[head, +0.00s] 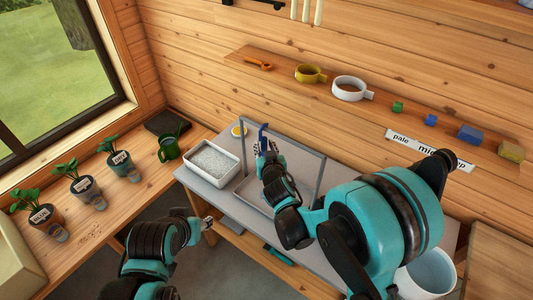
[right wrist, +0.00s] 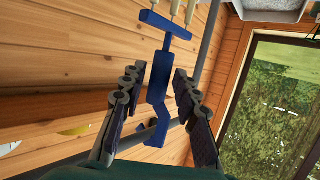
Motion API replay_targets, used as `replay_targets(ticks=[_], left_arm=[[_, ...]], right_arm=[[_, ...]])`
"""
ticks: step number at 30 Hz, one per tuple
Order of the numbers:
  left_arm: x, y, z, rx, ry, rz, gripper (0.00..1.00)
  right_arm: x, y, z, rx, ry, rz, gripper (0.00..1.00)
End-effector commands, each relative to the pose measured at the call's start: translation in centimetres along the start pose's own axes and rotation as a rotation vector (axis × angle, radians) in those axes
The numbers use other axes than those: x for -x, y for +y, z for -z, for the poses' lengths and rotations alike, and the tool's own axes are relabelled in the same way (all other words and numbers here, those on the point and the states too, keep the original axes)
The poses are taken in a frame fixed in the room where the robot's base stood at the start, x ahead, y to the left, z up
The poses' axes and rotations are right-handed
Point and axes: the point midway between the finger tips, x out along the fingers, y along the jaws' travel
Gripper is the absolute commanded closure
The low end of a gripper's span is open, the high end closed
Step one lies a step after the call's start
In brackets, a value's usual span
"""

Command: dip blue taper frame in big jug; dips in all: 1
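The blue taper frame (head: 263,130) is at the grey rack on the workbench; in the right wrist view the blue frame (right wrist: 160,75) has a crossbar with pale tapers and a bent hook end near a grey rail. My right gripper (head: 265,158) is there, its fingers (right wrist: 156,100) open on both sides of the frame's stem with gaps showing. My left gripper (head: 208,222) is low at the bench's front edge, empty; its opening is too small to judge. A large white vessel with a pale blue inside (head: 428,272), possibly the big jug, stands at lower right, partly behind my right arm.
The grey rack (head: 321,178) stands over a shallow tray. A white tub of grainy material (head: 186,165) and a yellow disc (head: 239,131) are on the bench. Potted plants (head: 83,186) line the left counter. A wall shelf (head: 285,72) holds cups and small blocks.

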Motion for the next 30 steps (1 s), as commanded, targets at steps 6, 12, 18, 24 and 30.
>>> replay_targets(ticks=[6, 12, 18, 24, 30], left_arm=[[0.1, 0.0, 0.1, 0.0, 0.0, 0.0, 0.57], [0.3, 0.0, 0.2, 0.0, 0.0, 0.0, 0.57], [0.9, 0.0, 0.7, 0.0, 0.0, 0.0, 0.57], [1.5, 0.0, 1.1, 0.0, 0.0, 0.0, 0.57], [1.4, 0.0, 1.0, 0.0, 0.0, 0.0, 0.57]], right_arm=[[0.2, 0.0, 0.0, 0.001, 0.0, 0.0, 1.0], [0.3, 0.0, 0.4, 0.001, 0.0, 0.0, 1.0], [0.7, 0.0, 1.4, 0.001, 0.0, 0.0, 1.0], [0.9, 0.0, 2.3, 0.001, 0.0, 0.0, 1.0], [1.3, -0.3, 2.2, 0.002, 0.0, 0.001, 1.0]])
